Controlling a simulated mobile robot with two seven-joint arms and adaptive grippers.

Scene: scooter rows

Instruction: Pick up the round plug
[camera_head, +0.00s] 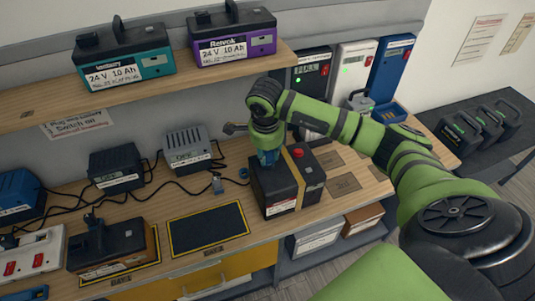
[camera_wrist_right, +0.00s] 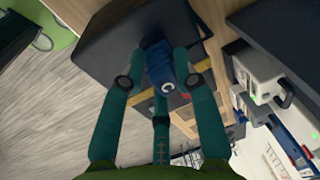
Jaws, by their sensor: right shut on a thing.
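My right gripper (camera_head: 267,153) is shut on a small blue round plug, at the top of the black battery (camera_head: 265,192) with a yellow strap. In the right wrist view the blue plug (camera_wrist_right: 158,64) sits between the dark green fingers of the right gripper (camera_wrist_right: 161,80). The battery's dark body (camera_wrist_right: 112,42) lies just beyond it; I cannot tell whether the plug touches it. In the head view the fingers hide most of the plug. My left gripper is not in view.
A dark mat with a yellow border (camera_head: 208,228) lies empty left of the battery. A grey charger (camera_head: 187,149) and a black charger (camera_head: 116,168) stand behind, with loose cables. The shelf (camera_head: 150,95) holds a teal battery (camera_head: 124,61) and a purple battery (camera_head: 233,44).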

